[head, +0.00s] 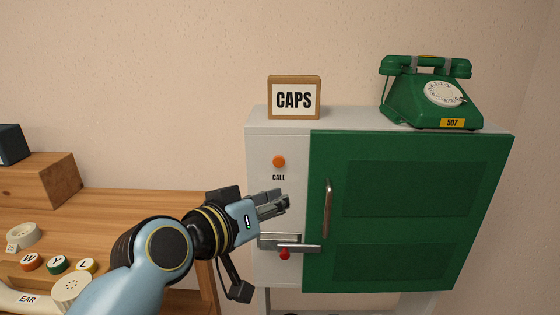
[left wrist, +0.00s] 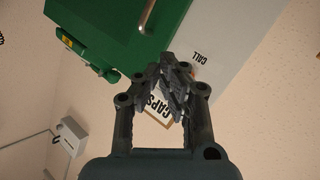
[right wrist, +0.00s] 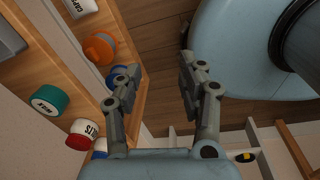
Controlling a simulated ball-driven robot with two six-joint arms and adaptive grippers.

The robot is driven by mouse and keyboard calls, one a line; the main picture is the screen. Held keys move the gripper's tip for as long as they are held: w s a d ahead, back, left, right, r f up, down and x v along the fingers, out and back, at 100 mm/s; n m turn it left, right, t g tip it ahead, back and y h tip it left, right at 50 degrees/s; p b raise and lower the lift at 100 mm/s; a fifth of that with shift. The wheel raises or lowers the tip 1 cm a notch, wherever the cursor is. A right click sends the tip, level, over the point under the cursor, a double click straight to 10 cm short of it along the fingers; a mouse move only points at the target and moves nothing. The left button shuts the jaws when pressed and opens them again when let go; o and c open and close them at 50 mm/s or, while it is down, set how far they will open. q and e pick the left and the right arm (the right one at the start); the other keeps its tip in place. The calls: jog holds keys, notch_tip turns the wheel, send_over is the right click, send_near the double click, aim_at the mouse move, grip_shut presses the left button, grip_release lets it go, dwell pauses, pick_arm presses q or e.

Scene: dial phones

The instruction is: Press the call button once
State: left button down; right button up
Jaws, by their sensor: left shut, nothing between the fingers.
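The orange call button (head: 279,161) sits on the pale left panel of the cabinet, above the printed word CALL. My left gripper (head: 282,203) is shut and empty, below the CALL label and apart from the button in the picture.
The cabinet has a green door (head: 415,210) with an upright handle (head: 327,208), a metal latch (head: 290,244) and a red knob (head: 285,254). A CAPS sign (head: 294,98) and green phone (head: 432,95) stand on top. A wooden desk (head: 130,206) with several caps is at left.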

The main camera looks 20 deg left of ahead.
aim_at(279, 162)
pick_arm(q)
jog(key=w, duration=0.3)
jog(key=w+a+b, duration=0.1)
jog(key=w, duration=0.1)
jog(key=w+a+b, duration=0.1)
jog(key=w, duration=0.2)
jog(key=shift+w+a, duration=0.25)
jog(key=shift+w, duration=0.05)
pick_arm(e)
jog(key=shift+w+d+f, duration=0.15)
jog(key=shift+w+f, duration=0.5)
jog(key=shift+f, duration=0.3)
jog(key=shift+w+a, duration=0.2)
jog(key=shift+w, duration=0.05)
jog(key=shift+d, duration=0.15)
pick_arm(q)
jog(key=shift+w, duration=0.1)
jog(key=shift+w, duration=0.15)
jog(key=shift+w+a, duration=0.1)
jog(key=shift+w, duration=0.05)
